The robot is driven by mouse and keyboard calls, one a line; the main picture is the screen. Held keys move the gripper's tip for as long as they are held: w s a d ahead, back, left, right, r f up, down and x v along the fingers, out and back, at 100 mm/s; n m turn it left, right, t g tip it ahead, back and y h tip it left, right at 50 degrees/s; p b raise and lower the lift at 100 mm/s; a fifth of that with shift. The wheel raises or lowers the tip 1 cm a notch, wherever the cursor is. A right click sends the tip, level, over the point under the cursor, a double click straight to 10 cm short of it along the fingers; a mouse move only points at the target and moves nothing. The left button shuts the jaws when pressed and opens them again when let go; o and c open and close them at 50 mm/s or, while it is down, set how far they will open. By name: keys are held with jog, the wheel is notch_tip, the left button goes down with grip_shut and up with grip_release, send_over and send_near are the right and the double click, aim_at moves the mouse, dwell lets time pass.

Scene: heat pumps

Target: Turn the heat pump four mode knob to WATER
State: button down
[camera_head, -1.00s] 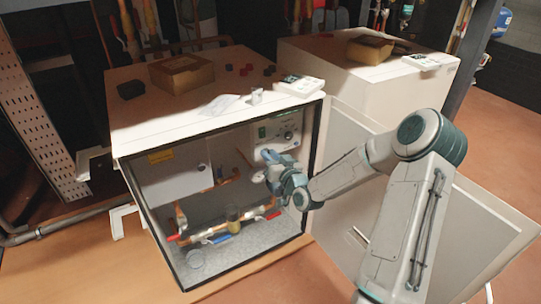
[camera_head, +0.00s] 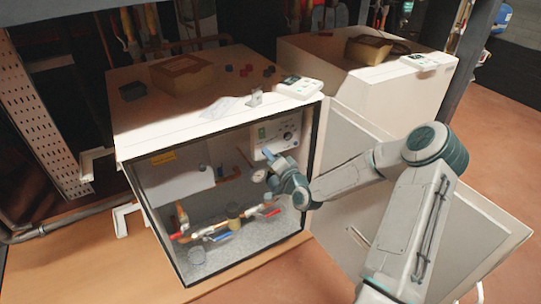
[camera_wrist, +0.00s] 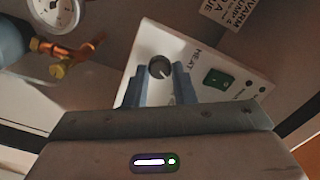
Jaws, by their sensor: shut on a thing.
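The black round mode knob (camera_wrist: 160,68) sits on a white control panel (camera_wrist: 150,40) in the wrist view, with a HEAT label beside it. My gripper (camera_wrist: 159,72) has its two blue fingers on either side of the knob and is shut on it. A light pointer mark shows on the knob, but its exact setting is unclear. In the head view my gripper (camera_head: 270,156) reaches into the open cabinet to the panel (camera_head: 275,130); its fingers cover part of the panel there. The WATER label is not readable.
A green switch (camera_wrist: 218,80) is beside the knob. A round gauge (camera_wrist: 55,12) and a brass fitting (camera_wrist: 72,58) are close by. Pipes with valves (camera_head: 215,232) run along the cabinet floor. The open cabinet door (camera_head: 470,225) stands to the right, behind my arm.

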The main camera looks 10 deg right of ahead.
jog(key=shift+m, duration=0.3)
jog(key=c, duration=1.2)
grip_release()
jog(key=p+v, duration=0.2)
jog(key=v, duration=1.2)
jog(key=shift+w+p, duration=0.1)
jog(key=shift+p, duration=0.2)
